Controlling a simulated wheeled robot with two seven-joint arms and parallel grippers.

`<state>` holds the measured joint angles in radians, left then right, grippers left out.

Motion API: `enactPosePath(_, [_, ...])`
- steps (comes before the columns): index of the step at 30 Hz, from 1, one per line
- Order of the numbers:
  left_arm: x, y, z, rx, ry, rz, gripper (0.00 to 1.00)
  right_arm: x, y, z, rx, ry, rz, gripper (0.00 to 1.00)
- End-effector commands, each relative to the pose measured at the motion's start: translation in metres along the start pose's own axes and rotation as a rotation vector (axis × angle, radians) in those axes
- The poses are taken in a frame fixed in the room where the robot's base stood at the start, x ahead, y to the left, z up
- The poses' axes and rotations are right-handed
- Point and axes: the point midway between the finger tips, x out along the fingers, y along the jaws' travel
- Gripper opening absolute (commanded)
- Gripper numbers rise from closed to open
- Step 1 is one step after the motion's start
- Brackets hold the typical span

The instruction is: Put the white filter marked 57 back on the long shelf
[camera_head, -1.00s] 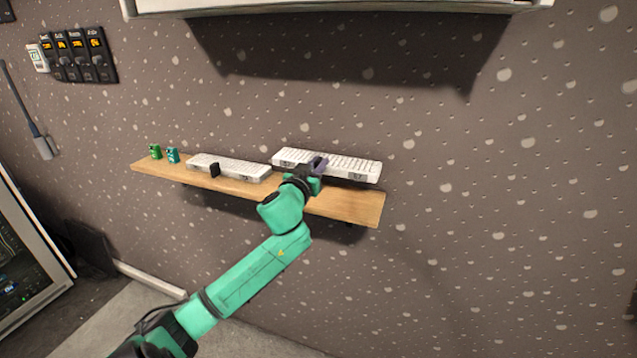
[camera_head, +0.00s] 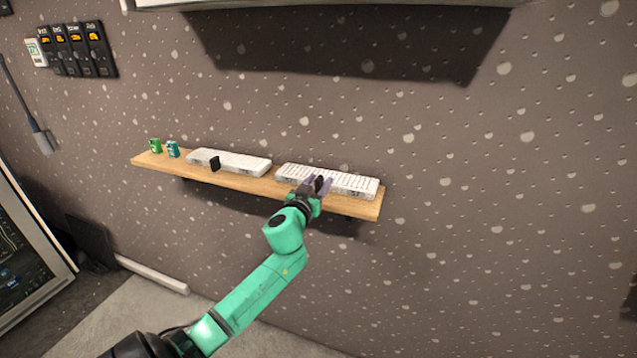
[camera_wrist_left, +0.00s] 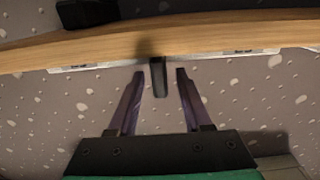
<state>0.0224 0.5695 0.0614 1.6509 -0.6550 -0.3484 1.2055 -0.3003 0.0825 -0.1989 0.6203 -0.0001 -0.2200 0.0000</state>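A white filter (camera_head: 350,183), a long flat white block with a ridged top, rests on the right part of the long wooden shelf (camera_head: 365,207). Small dark marks on its front are too small to read surely. My left gripper (camera_head: 318,184) is at its front, toward the filter's left half. In the left wrist view, the two purple-grey fingers (camera_wrist_left: 158,84) stand apart on either side of the filter's black handle (camera_wrist_left: 158,78), with gaps on both sides. The filter's pale edge (camera_wrist_left: 220,54) shows by the shelf edge. My right gripper is not seen.
A second white filter (camera_head: 232,163) with a black handle lies on the shelf to the left. A green can (camera_head: 155,146) and a teal can (camera_head: 172,149) stand at the shelf's left end. A speckled wall (camera_head: 480,200) backs the shelf. The space in front is clear.

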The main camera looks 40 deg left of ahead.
Motion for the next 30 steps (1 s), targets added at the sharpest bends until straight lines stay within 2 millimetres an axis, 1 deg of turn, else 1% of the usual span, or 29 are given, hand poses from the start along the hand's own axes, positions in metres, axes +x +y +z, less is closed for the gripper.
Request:
enactPosePath(4, [0.0,0.0,-0.001,0.0,0.0,0.0,0.5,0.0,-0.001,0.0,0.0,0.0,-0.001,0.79])
enactPosePath(7, [-0.001,0.0,-0.005,0.002,0.0,0.0,0.5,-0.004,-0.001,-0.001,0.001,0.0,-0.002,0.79])
enactPosePath(8, [-0.004,0.0,-0.002,0.001,0.0,0.001,0.5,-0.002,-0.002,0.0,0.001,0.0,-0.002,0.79])
enactPosePath(11, [-0.018,0.001,0.0,-0.001,-0.002,0.002,0.5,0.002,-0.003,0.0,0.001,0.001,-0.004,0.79])
enactPosePath(14, [-0.039,0.001,0.001,-0.001,-0.002,0.002,0.5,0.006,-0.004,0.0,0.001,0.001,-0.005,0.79])
enactPosePath(18, [-0.076,0.001,0.002,-0.002,-0.003,0.001,0.5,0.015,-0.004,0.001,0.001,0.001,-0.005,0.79])
enactPosePath(22, [-0.105,0.0,0.002,-0.003,-0.003,0.001,0.5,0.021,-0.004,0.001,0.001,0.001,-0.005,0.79])
enactPosePath(25, [-0.117,0.0,-0.001,-0.001,-0.001,-0.001,0.5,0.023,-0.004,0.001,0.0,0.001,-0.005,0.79])
enactPosePath(30, [-0.121,0.0,-0.003,0.001,0.001,-0.001,0.5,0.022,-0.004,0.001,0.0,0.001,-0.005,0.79])
